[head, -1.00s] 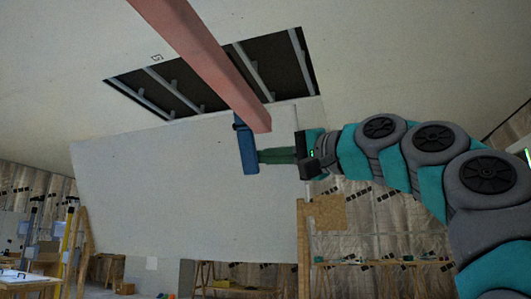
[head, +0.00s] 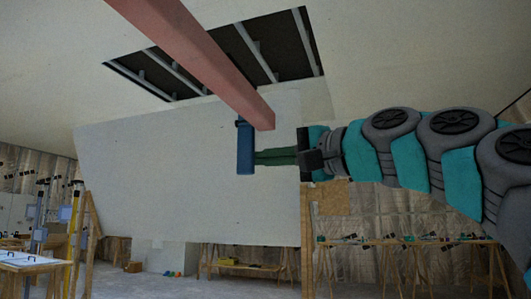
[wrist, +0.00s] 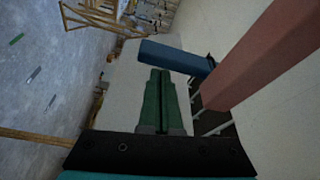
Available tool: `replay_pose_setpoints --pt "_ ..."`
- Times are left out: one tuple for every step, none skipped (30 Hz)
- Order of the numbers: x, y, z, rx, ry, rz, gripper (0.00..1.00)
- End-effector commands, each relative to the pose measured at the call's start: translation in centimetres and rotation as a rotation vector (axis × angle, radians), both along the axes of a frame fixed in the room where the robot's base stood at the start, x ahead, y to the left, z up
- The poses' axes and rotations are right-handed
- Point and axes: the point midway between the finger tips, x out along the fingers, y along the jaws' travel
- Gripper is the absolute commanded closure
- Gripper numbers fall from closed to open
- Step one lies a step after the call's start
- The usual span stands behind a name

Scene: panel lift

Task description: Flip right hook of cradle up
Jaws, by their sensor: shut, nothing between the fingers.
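The right hook of the cradle is the blue piece (head: 245,148) in the head view, standing upright against the large pale panel (head: 180,175). It also shows in the wrist view (wrist: 175,55), just beyond my fingertips. A red beam (head: 205,55) runs from the top of the head view down to just right of the hook's upper end. My gripper (head: 258,157) has its green fingers together and empty, their tips at or very near the hook's right side. I cannot tell whether they touch. In the wrist view the fingers (wrist: 160,75) lie side by side.
A dark ceiling opening (head: 255,50) with metal joists lies above the panel. Workbenches (head: 245,262) stand along the back wall, and a table (head: 28,262) is at the lower left. The floor below the panel is mostly clear.

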Motion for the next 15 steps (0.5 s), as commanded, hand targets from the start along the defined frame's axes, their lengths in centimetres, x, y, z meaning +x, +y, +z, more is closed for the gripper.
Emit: replay_pose_setpoints --pt "-0.23 0.09 0.06 0.001 -0.001 0.001 1.00" --pt "-0.31 0.12 0.04 0.001 -0.001 0.001 1.00" --pt "-0.43 0.15 0.02 0.001 -0.001 0.001 1.00" --pt "-0.50 0.18 -0.01 0.000 0.000 0.002 1.00" --pt "-0.55 0.19 -0.06 0.000 0.001 0.002 1.00" --pt "-0.62 0.24 -0.09 0.000 0.001 0.002 1.00" --pt "-0.65 0.25 -0.12 0.000 0.001 0.002 1.00" --pt "-0.68 0.27 -0.15 -0.001 0.002 0.002 1.00" --pt "-0.72 0.29 -0.19 -0.001 0.002 0.003 1.00" --pt "-0.73 0.30 -0.21 -0.001 0.002 0.003 1.00" --pt "-0.74 0.31 -0.22 -0.001 0.002 0.003 1.00" --pt "-0.75 0.32 -0.24 -0.001 0.002 0.003 1.00" --pt "-0.76 0.33 -0.26 -0.001 0.001 0.003 1.00" --pt "-0.76 0.33 -0.27 -0.002 0.001 0.002 1.00" --pt "-0.77 0.34 -0.28 -0.002 0.001 0.002 1.00"
